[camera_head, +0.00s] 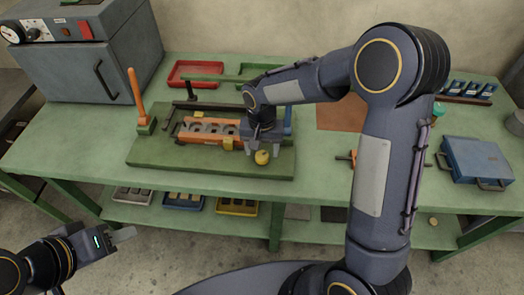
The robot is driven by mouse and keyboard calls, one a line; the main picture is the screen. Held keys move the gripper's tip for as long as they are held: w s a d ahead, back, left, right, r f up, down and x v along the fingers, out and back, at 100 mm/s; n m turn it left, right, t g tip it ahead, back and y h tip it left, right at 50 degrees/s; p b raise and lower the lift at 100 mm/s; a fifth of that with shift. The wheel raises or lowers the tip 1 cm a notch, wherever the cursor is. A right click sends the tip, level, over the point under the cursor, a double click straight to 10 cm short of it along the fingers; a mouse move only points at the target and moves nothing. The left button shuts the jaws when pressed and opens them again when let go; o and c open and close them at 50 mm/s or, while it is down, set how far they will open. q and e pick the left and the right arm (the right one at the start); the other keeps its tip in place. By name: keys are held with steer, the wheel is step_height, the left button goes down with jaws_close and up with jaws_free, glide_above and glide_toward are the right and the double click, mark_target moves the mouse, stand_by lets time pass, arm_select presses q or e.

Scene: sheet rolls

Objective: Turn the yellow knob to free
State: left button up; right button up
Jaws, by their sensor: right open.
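The yellow knob (262,158) is a small round knob near the front right of a green base plate (200,166) on the bench. My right gripper (260,146) comes down from above, just behind and over the knob. Its jaws are open; I cannot tell whether they touch the knob. The gripper hides part of the fixture behind it. An orange bar with round openings (207,132) lies on the base plate left of the gripper. My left gripper (128,234) is low at the left, in front of the bench and far from the knob; its jaw gap cannot be made out.
An orange upright lever (136,88) stands at the plate's left end. A grey oven-like box (88,60) is at the back left, with a red tray (194,73) beside it. A blue case (476,160) lies at the right. The bench's front left is clear.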

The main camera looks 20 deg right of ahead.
steer(key=shift+f, duration=0.9)
steer(key=c, duration=1)
